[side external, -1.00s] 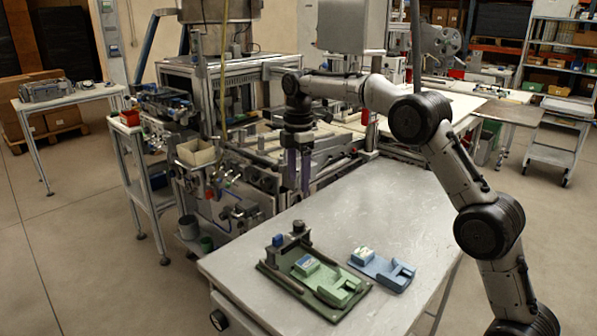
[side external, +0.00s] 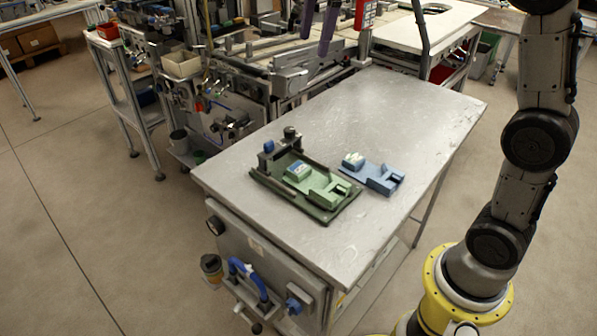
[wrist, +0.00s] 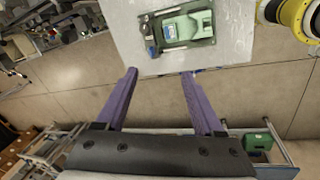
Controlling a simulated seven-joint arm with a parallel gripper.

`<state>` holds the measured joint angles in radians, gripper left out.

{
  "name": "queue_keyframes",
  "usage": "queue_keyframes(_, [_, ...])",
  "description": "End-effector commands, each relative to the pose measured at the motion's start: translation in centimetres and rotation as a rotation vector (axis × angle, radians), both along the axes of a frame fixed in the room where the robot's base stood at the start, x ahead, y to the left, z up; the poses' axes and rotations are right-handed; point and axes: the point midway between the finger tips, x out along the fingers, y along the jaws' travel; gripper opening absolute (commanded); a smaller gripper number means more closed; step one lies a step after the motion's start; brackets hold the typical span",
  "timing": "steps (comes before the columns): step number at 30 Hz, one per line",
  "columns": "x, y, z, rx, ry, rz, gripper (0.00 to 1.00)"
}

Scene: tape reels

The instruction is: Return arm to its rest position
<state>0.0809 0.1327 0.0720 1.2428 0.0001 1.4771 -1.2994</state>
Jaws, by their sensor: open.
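My gripper (side external: 314,46) is at the top edge of the side external view, pointing down, with its two purple fingers apart. Its upper part is cut off by the frame. In the wrist view the purple fingers (wrist: 159,72) are spread wide with nothing between them. Past the fingertips lies the metal table (wrist: 235,35), with a dark green tray (wrist: 204,44) on it. In the side external view the gripper is above and behind the tray (side external: 262,180), well clear of it.
A light green fixture (side external: 330,188) sits in the tray. A blue fixture (side external: 385,182) lies beside it to the right. The metal table (side external: 400,115) is otherwise bare. Machinery (side external: 290,80) stands behind the table, close to the gripper in the picture.

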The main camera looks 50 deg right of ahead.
Motion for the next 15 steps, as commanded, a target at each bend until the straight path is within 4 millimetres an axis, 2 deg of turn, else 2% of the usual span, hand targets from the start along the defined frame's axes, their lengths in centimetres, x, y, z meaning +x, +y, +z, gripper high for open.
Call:
queue_keyframes(1, [-2.2,0.5,0.9,0.005,-0.026,-0.024,0.7])
queue_keyframes(3, [-4.9,1.0,1.5,0.018,-0.059,-0.071,0.7])
queue_keyframes(8, [-11.1,2.1,1.3,0.063,-0.13,-0.208,0.7])
queue_keyframes(11, [-15.0,2.6,0.1,0.104,-0.172,-0.314,0.7])
queue_keyframes(15, [-19.8,3.1,-3.0,0.175,-0.219,-0.483,0.7])
